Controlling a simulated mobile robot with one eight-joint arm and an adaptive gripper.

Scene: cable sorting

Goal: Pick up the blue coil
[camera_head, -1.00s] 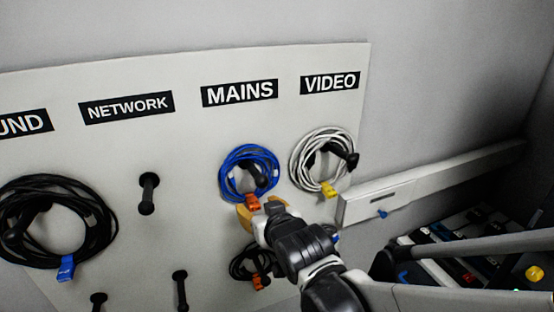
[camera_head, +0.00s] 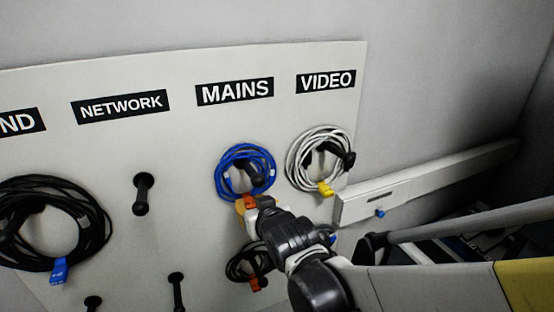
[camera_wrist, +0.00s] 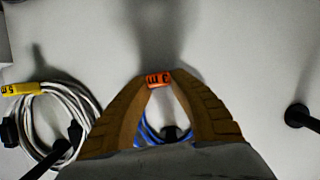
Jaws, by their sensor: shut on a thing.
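The blue coil (camera_head: 233,186) hangs on the black peg under the MAINS label in the head view. An orange tag is at its lower edge. My gripper (camera_head: 246,203) is at the bottom of the coil. In the wrist view my gripper (camera_wrist: 157,80) has its tan fingertips closed on the orange tag (camera_wrist: 158,79), which has dark markings. Part of the blue coil (camera_wrist: 150,134) shows between the fingers, with the dark peg end behind it. The rest of the coil is hidden by the fingers and the gripper body in that view.
A white coil (camera_head: 298,179) with a yellow tag hangs right of the blue one, under VIDEO. A black coil (camera_head: 238,264) with an orange tag hangs below. A large black coil (camera_head: 96,222) hangs at left. Empty pegs, one under NETWORK (camera_head: 142,194), stick out from the board.

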